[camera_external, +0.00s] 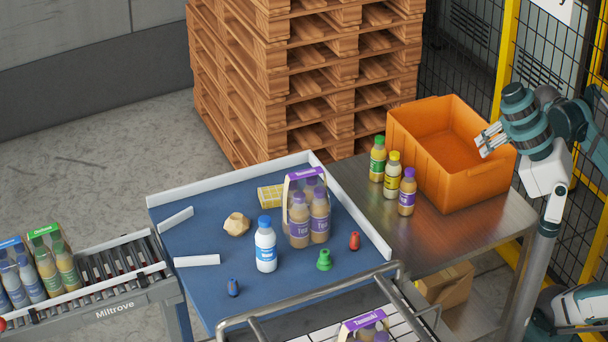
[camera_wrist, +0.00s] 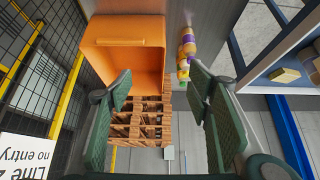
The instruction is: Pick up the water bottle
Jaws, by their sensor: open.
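The water bottle (camera_external: 265,245) is white with a blue cap and a blue label. It stands upright on the blue table (camera_external: 210,262) in the external view, left of a purple-topped pack of bottles (camera_external: 308,212). I cannot make it out in the wrist view. My gripper (camera_external: 484,140) is at the right, beside and above the orange crate, far from the water bottle. In the wrist view my gripper (camera_wrist: 160,95) shows its two green fingers spread apart with nothing between them.
An orange crate (camera_external: 492,187) and several juice bottles (camera_external: 392,176) stand on the metal table (camera_external: 440,228). Near the water bottle are a green piece (camera_external: 324,260), a blue piece (camera_external: 233,287), a red piece (camera_external: 354,241) and a tan lump (camera_external: 236,224). White rails edge the blue table.

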